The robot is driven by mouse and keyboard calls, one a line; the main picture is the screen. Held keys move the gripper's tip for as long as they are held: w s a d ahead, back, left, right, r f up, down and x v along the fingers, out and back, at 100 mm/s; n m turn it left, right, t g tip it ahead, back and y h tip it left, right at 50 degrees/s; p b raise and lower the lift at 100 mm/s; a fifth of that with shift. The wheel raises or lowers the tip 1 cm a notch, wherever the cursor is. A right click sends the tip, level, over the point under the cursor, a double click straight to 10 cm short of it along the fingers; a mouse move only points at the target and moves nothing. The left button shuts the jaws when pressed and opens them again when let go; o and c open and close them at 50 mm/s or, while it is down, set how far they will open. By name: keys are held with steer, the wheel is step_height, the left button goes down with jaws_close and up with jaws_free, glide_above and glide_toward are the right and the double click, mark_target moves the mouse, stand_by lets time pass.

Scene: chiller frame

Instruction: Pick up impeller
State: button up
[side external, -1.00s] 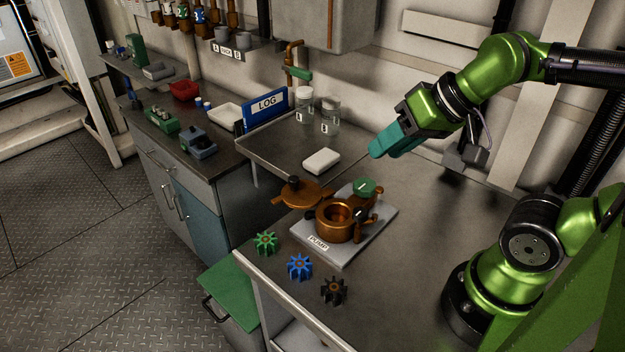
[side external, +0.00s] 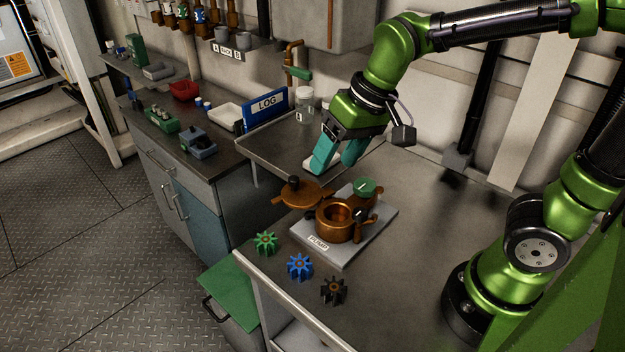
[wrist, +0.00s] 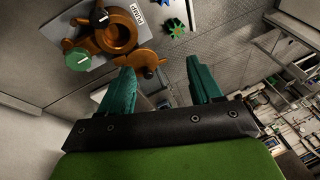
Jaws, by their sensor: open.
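Three toothed impellers lie in a row along the front edge of the bench: a green impeller (side external: 265,243), a blue impeller (side external: 299,266) and a black impeller (side external: 334,290). In the wrist view the green impeller (wrist: 175,28) and part of the blue impeller (wrist: 168,3) show near the top. The copper pump (side external: 334,222) sits open on its grey plate (side external: 336,254), its bowl empty. The copper lid (side external: 302,195) lies beside it. My gripper (side external: 333,166), with teal fingers, is open and empty above the bench behind the pump. It also shows in the wrist view (wrist: 160,72).
A green-topped knob (side external: 364,187) stands at the pump's rear. A shallow metal tray (side external: 262,150) lies at the back left, with a blue LOG binder (side external: 266,108) and a jar (side external: 305,106). The bench right of the pump is clear.

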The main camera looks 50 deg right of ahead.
steer(key=w+a+f+n+g+h, duration=0.1)
steer(key=w+a+f+g+h, duration=0.15)
steer(key=w+a+f, duration=0.5)
steer(key=g, duration=0.1)
glide_above(265, 238)
steer(key=f, duration=0.8)
steer(key=shift+w+d+f, duration=0.1)
steer(key=shift+w+f, duration=0.1)
steer(key=shift+f, duration=0.15)
steer(key=shift+s+f, duration=0.15)
steer(key=shift+f, duration=1.2)
steer(key=shift+s+f, duration=0.15)
steer(key=shift+f, duration=1.15)
steer(key=c, duration=0.8)
